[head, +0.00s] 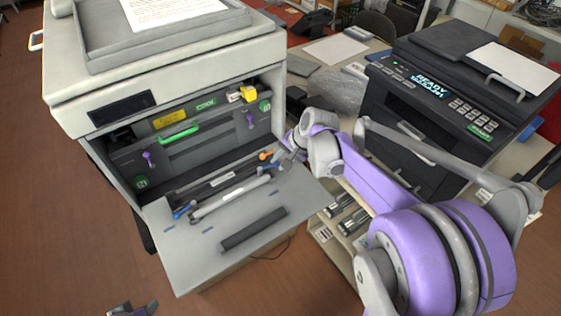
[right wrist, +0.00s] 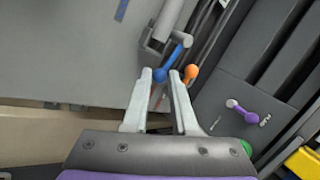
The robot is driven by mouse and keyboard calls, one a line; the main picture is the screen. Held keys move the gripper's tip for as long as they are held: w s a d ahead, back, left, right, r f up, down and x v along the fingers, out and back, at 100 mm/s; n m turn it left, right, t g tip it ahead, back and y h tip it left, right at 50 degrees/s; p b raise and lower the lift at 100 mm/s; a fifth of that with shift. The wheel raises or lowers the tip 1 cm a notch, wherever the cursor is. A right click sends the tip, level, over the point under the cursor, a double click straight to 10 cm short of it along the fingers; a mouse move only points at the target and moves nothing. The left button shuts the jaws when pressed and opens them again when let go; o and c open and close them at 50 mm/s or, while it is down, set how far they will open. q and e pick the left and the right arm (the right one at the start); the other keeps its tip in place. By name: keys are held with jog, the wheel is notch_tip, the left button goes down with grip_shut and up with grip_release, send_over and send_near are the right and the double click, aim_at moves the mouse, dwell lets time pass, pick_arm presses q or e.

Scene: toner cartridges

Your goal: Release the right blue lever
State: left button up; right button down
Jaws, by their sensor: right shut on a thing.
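The right blue lever (right wrist: 174,60) sits at the right end of the grey roller bar on the printer's open front door. Its rounded end lies between the fingertips of my right gripper (right wrist: 160,80), which is shut on it. In the head view my right gripper (head: 280,160) reaches in from the right and hides most of this lever. The left blue lever (head: 181,211) is at the bar's other end. An orange lever (right wrist: 191,72) is just right of my fingers in the right wrist view. Part of my left gripper (head: 136,309) shows at the bottom edge; its fingers are unclear.
The open door (head: 215,255) lies below the printer's (head: 165,50) bay, with purple levers (head: 149,158), a green handle (head: 179,136) and a yellow part (head: 248,93) inside. A black printer (head: 440,120) stands at right, close to my right arm. Floor is clear at left.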

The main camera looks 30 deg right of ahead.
jog(key=shift+w+d+f+n+g, duration=0.15)
jog(key=shift+n+g, duration=0.15)
jog(key=shift+n, duration=0.3)
jog(key=c, duration=0.7)
grip_release()
jog(key=shift+y, duration=0.3)
jog(key=v, duration=1.1)
